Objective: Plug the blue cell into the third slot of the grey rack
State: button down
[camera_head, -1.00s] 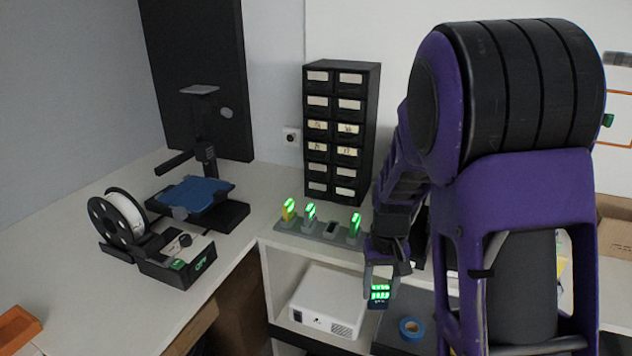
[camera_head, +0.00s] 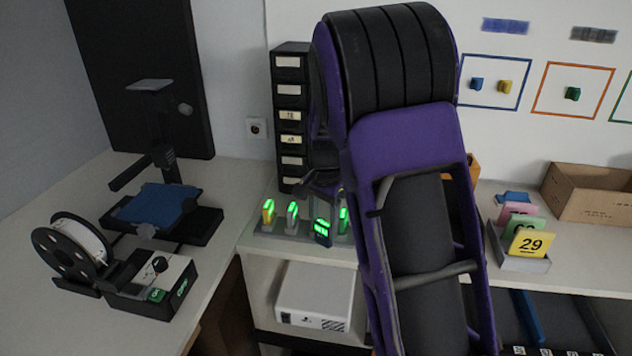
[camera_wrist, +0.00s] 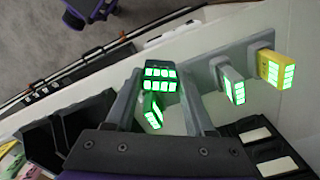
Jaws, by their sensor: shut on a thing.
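The grey rack (camera_head: 270,230) stands at the shelf's front edge. It holds a yellow cell (camera_head: 268,212), a pale grey cell (camera_head: 292,213) and a green cell (camera_head: 343,220), all with lit green windows. My gripper (camera_wrist: 160,105) is shut on the dark blue cell (camera_wrist: 160,74), which also shows in the head view (camera_head: 322,233). The blue cell appears between the pale grey and green cells, over the third slot's place and lower in the picture than its neighbours. It hides that slot, and I cannot tell whether it touches the rack. In the wrist view, the green cell (camera_wrist: 152,112) shows between my fingers.
A black drawer cabinet (camera_head: 291,120) stands close behind the rack. A white projector-like box (camera_head: 315,298) sits on the shelf below. Numbered cards in a holder (camera_head: 520,262) and a cardboard box (camera_head: 588,193) are to the right.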

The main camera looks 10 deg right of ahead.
jog(key=w+r+m+p, duration=0.1)
jog(key=w+r+m, duration=0.55)
jog(key=m, duration=0.55)
notch_tip(320, 180, down, 6)
jog(key=b, duration=0.4)
jog(key=shift+b, duration=0.4)
jog(key=shift+r+p, duration=0.15)
jog(key=shift+p, duration=0.5)
dwell(0.4)
jog(key=shift+f, duration=1.05)
dwell(1.8)
jog(key=shift+c, duration=0.9)
grip_release()
